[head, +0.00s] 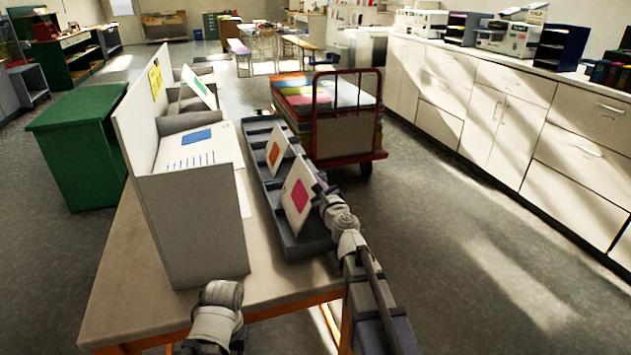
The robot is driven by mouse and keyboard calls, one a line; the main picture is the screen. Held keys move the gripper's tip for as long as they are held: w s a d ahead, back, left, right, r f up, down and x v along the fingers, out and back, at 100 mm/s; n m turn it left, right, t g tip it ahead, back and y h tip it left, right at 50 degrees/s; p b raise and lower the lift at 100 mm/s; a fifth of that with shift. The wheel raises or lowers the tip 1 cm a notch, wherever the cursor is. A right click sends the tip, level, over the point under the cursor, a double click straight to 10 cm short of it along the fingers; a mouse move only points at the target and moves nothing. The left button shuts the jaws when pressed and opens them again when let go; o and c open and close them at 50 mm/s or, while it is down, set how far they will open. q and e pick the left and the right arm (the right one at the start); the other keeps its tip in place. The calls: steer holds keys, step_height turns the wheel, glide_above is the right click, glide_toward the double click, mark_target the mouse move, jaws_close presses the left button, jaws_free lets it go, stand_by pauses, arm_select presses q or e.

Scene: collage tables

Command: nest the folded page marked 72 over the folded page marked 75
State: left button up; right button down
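A folded white page with a magenta square (299,196) stands tilted in the near part of a grey slotted tray (262,207). A similar page with an orange square (276,149) stands behind it in the tray. No numbers are legible, so I cannot tell which page is 72 or 75. My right gripper (321,196) is at the right edge of the magenta page, seeming to touch it; its fingers are too small and dark to show whether they are closed on it. Part of my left arm shows at the bottom, its gripper out of view.
A tall grey-white divided stand (203,230) is left of the tray, holding a sheet with a blue patch (196,137) and a green-marked page (198,86). The wooden table (128,287) has bare room at front left. A red cart (345,133) stands beyond the tray.

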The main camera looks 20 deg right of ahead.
steer(key=c, duration=1)
jaws_free()
steer(key=shift+s+a+f, duration=0.1)
steer(key=shift+s+f, duration=0.25)
steer(key=shift+s, duration=0.05)
arm_select(q)
steer(key=shift+w+p, duration=0.15)
steer(key=shift+p, duration=0.15)
arm_select(e)
steer(key=s, duration=0.7)
steer(key=shift+d+r, duration=0.2)
steer(key=shift+s, duration=0.15)
